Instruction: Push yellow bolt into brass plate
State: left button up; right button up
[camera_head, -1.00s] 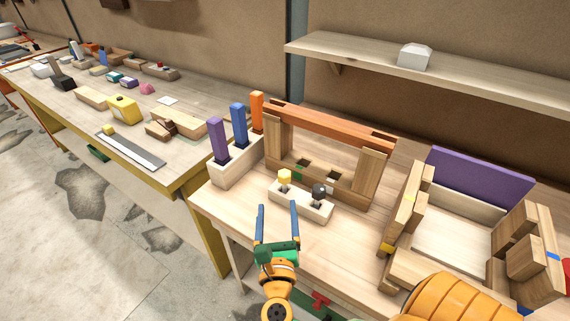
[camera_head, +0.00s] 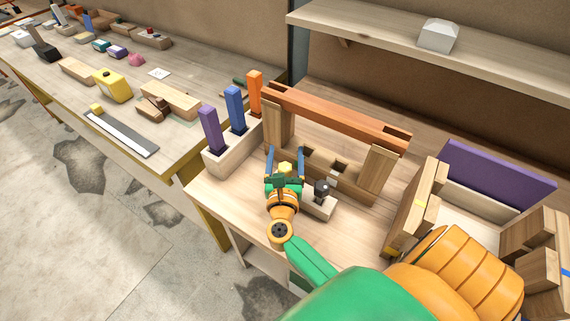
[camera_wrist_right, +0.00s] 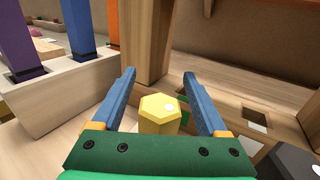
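The yellow bolt (camera_wrist_right: 160,114) has a hexagonal head and shows between the blue fingers of my right gripper (camera_wrist_right: 160,100) in the right wrist view. The fingers are open, with gaps on both sides of the bolt. In the head view the right gripper (camera_head: 286,165) is over the left part of the light wooden block, and the bolt head (camera_head: 285,168) shows between its fingers. A dark bolt (camera_head: 321,188) stands in the right part of the wooden block (camera_head: 321,206). I cannot make out a brass plate for certain. My left gripper is not in view.
A wooden frame with an orange-brown top beam (camera_head: 335,115) stands behind. A rack (camera_head: 232,157) with purple, blue and orange bars is at left. A purple-backed wooden box (camera_head: 495,175) is at right. A shelf (camera_head: 480,70) runs along the wall.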

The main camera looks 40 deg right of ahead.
jog(key=shift+s+a+r, duration=0.1)
jog(key=shift+s+a, duration=0.1)
jog(key=c, duration=0.7)
grip_shut()
jog(key=shift+d, duration=0.1)
